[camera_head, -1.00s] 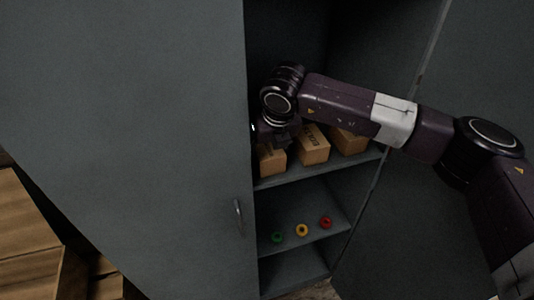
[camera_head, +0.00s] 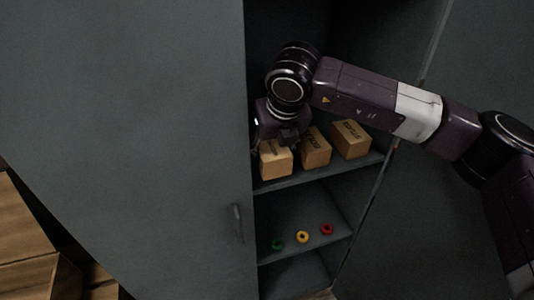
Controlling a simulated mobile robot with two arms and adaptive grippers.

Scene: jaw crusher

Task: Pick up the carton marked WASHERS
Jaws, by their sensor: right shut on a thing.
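Three brown cartons are side by side at the upper shelf in the open cabinet: a left carton (camera_head: 276,165), a middle carton (camera_head: 316,154) and a right carton (camera_head: 351,141). Dark lettering shows on their tops but is too small to read surely, so I cannot tell which is marked WASHERS. My right gripper (camera_head: 281,144) points down at the left carton and is shut on it. The fingers are dark and partly hidden by the wrist. I cannot tell whether this carton still rests on the shelf. My left gripper is not in view.
The cabinet door (camera_head: 150,120) fills the left side. A lower shelf (camera_head: 320,213) holds a green ring (camera_head: 277,244), a yellow ring (camera_head: 303,237) and a red ring (camera_head: 327,229). Wooden crates (camera_head: 25,235) stand at lower left. The cabinet's side panel bounds the right.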

